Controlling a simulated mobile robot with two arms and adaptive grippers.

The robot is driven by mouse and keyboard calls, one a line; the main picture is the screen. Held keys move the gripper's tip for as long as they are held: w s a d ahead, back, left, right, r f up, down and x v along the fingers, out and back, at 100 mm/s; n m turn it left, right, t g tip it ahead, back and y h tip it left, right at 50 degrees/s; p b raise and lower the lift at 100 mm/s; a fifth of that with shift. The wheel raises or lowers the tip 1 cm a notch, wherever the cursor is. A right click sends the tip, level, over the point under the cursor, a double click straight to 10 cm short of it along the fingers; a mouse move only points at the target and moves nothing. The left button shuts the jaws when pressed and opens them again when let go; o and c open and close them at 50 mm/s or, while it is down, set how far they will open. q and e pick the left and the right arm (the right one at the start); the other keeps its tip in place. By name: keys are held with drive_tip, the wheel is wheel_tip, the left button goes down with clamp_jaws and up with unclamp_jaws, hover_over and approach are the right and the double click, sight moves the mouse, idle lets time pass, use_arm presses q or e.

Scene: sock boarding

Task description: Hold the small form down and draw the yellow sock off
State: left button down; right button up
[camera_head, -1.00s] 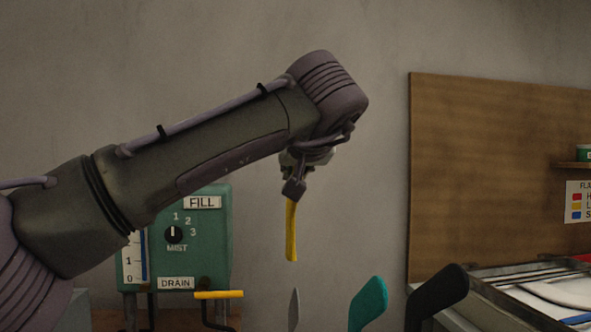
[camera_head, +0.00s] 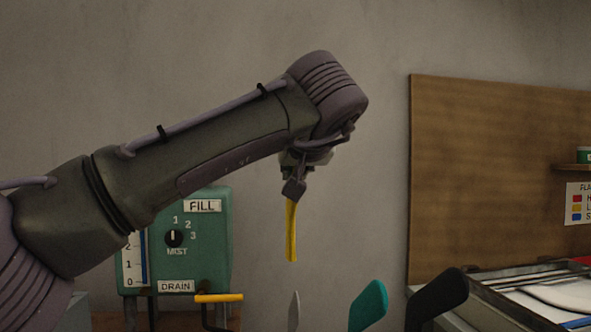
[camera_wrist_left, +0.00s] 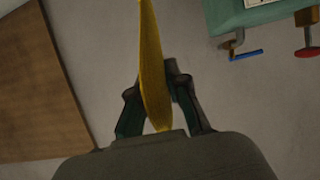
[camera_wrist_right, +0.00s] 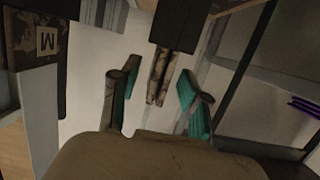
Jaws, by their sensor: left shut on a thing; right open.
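The yellow sock (camera_head: 291,230) hangs down from my left gripper (camera_head: 293,189) in the head view, clear of the forms below it. In the left wrist view the sock (camera_wrist_left: 150,65) runs up between the fingers of the left gripper (camera_wrist_left: 158,92), which is shut on it. Below the sock stands a narrow bare grey form (camera_head: 294,310), its lower part cut off by the frame.
A teal-covered form (camera_head: 368,306) and a black-covered form (camera_head: 437,299) stand to the right of the grey one. A green steam box (camera_head: 190,240) with a yellow-handled lever (camera_head: 219,297) is at left. A tray (camera_head: 530,290) lies at right, before a wooden board (camera_head: 490,170).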

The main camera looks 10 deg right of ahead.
use_arm(q)
wheel_tip(320, 180, up, 2)
drive_tip(key=shift+r+p, duration=0.1)
drive_tip(key=shift+p, duration=0.8)
use_arm(e)
drive_tip(key=v, duration=0.6)
drive_tip(key=shift+s, duration=0.2)
use_arm(q)
drive_tip(key=shift+s, duration=0.1)
use_arm(e)
wheel_tip(320, 180, down, 4)
drive_tip(key=b, duration=0.4)
drive_tip(key=shift+r+p, duration=0.4)
drive_tip(key=shift+r, duration=0.1)
use_arm(q)
drive_tip(key=s, duration=3)
use_arm(e)
drive_tip(key=shift+s+f, duration=0.1)
